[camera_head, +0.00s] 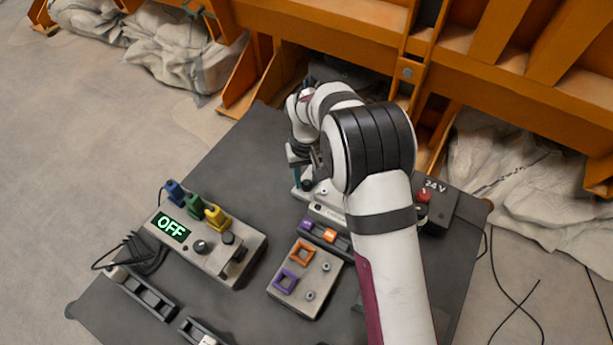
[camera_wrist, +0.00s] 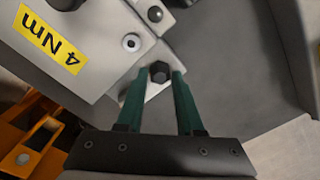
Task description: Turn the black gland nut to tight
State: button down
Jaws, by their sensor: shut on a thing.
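The black gland nut (camera_wrist: 159,72) is a dark hexagonal piece in the wrist view, on a light grey bracket (camera_wrist: 158,90). My gripper (camera_wrist: 161,76) has two green fingers, one on each side of the nut, shut on it at their tips. In the head view my gripper (camera_head: 299,174) points down at the grey fixture near the table's middle, below my arm's bend. My arm hides part of that fixture, and I cannot make out the nut's turn position.
A grey block with a yellow "4 Nm" label (camera_wrist: 48,39) sits close beside the fingers. A panel with orange and purple squares (camera_head: 306,280) lies in front. A red button (camera_head: 423,196) is right.

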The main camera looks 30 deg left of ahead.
jog(key=m, duration=0.5)
jog(key=shift+m, duration=0.3)
jog(key=m, duration=0.5)
jog(key=shift+m, duration=0.3)
jog(key=c, duration=0.5)
grip_release()
jog(key=shift+c, duration=0.2)
